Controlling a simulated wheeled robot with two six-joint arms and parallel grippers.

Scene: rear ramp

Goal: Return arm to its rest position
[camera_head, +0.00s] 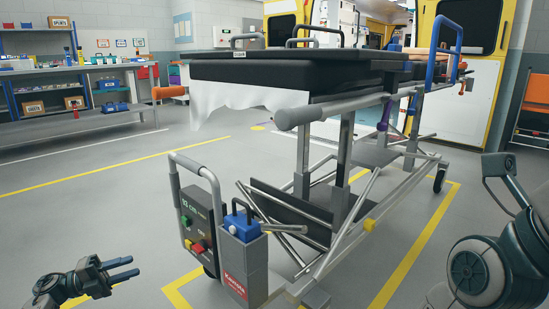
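My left gripper (130,267) shows at the bottom left, over the grey floor. Its two dark fingers point right with a gap between them and nothing in it. It is apart from the stretcher's control box (199,232), which stands to its right. My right arm (485,265) comes in at the right edge, with a large rounded joint low in the picture. The gripper of that arm is not visible.
A wheeled stretcher (296,115) with a black mattress and white sheet fills the middle, in front of an open yellow ambulance (484,85). A grey box (243,262) with a blue-handled top stands at its near end. Shelves and a bench (85,118) are at the left. Floor between is clear.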

